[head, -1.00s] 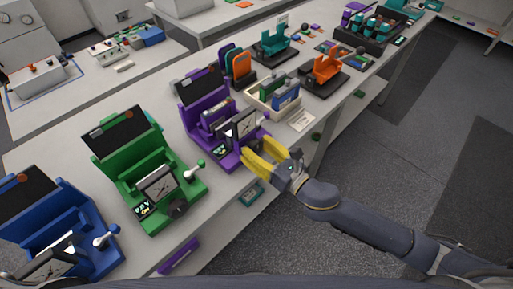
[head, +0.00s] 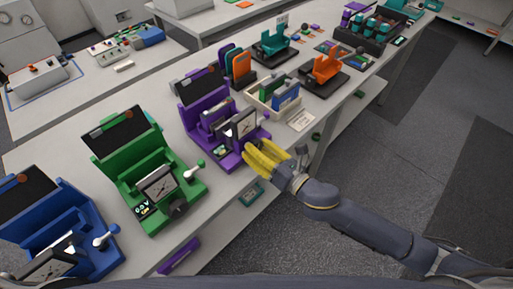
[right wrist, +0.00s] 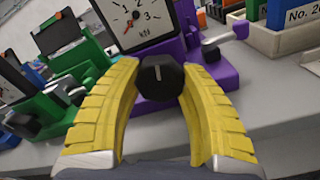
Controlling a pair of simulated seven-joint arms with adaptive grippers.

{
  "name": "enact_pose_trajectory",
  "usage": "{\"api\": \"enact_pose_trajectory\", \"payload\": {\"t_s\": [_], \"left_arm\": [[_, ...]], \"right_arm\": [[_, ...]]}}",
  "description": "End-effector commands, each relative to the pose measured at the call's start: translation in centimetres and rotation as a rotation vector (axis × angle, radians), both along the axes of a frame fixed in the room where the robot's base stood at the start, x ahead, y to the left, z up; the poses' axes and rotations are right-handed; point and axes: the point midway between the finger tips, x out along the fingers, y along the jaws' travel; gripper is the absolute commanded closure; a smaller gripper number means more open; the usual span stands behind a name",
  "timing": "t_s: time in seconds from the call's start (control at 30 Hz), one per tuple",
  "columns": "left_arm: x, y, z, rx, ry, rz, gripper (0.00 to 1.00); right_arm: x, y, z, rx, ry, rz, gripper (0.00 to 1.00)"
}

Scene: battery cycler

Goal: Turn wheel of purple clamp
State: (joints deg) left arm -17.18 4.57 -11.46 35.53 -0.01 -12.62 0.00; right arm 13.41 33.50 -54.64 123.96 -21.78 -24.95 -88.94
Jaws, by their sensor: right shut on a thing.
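The purple clamp (head: 205,117) stands on the bench, with a dial gauge (head: 243,124) on its front; the gauge also shows in the right wrist view (right wrist: 137,20). My right gripper (head: 250,150) is at the clamp's front. In the right wrist view its yellow fingers (right wrist: 158,85) are shut on the dark faceted wheel (right wrist: 161,77), one on each side, just below the gauge. In the head view the fingers hide most of the wheel. A purple lever (right wrist: 225,38) is to the right of the wheel. My left gripper is not in view.
A green clamp (head: 150,175) and a blue clamp (head: 60,235) stand left of the purple one on the same bench. A tray with upright coloured pieces (head: 262,103) stands to its right. The floor (head: 390,150) in front is open.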

Motion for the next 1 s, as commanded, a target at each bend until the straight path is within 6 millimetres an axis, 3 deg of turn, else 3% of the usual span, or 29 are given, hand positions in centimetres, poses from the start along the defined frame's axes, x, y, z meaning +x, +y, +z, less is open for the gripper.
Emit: {"api": "enact_pose_trajectory", "payload": {"t_s": [1.0], "left_arm": [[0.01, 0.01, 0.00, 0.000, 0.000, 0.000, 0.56]], "right_arm": [[-0.12, 0.10, -0.05, 0.688, 0.682, 0.001, 0.88]]}}
